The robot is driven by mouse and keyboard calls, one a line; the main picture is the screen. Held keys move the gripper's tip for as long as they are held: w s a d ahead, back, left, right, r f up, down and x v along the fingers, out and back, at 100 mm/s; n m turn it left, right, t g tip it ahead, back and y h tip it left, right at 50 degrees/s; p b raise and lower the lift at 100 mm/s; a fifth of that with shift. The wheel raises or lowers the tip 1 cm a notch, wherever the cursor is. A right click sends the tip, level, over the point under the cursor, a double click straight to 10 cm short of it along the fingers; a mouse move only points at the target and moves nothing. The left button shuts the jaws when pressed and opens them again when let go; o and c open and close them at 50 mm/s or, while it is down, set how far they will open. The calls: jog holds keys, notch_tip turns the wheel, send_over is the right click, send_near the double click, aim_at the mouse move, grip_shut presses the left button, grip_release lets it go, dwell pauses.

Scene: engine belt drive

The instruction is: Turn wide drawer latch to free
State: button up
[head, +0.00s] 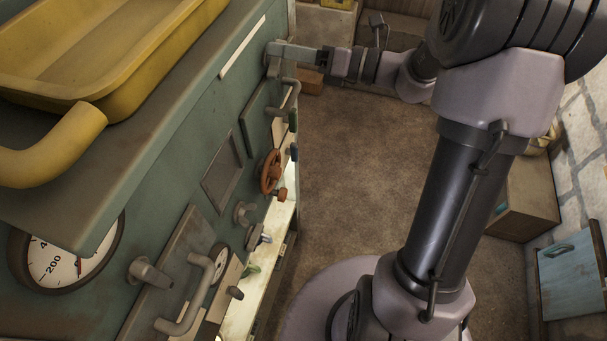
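My gripper (285,54) reaches the far end of the green cabinet front (205,130), close to or touching a small fitting there. The fitting is mostly covered by the fingers, so its shape and angle are unclear. I cannot tell whether the fingers are open or shut on it. Just nearer is a drawer front (257,112) with a grey bar handle (292,96). At the near end, a grey turn latch (148,272) sits beside another grey bar handle (195,292). I cannot tell from this view which drawer is the wide one.
An orange handwheel (270,172) and several small knobs stick out of the cabinet front between the handles. A yellow tray (120,50) sits on top, and a round gauge (65,255) is at lower left. The brown floor (355,170) beside the cabinet is clear.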

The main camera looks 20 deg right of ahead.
jog(key=s+d+n+b, duration=0.65)
jog(key=s+d, duration=0.45)
jog(key=d, duration=0.3)
jog(key=shift+m, duration=0.95)
jog(key=p+x, duration=0.1)
jog(key=x, duration=0.5)
jog(key=p+x, duration=0.2)
jog(key=x, duration=0.4)
jog(key=f+p+x, duration=0.1)
jog(key=p+x, duration=0.1)
jog(key=x, duration=0.4)
jog(key=shift+s+a, duration=0.1)
jog(key=shift+a, duration=0.15)
jog(key=v, duration=1.7)
jog(key=s+a+f+n+g+h, duration=0.2)
jog(key=s+a+n+g+h, duration=0.1)
jog(key=a, duration=0.5)
jog(key=s+a+f+n+g+h, duration=0.3)
jog(key=s+a+n+g+h, duration=0.1)
jog(key=a+n, duration=0.4)
jog(key=s+n+g+b, duration=0.1)
jog(key=s, duration=0.1)
jog(key=shift+s+f+n, duration=0.2)
jog(key=shift+s+n, duration=0.2)
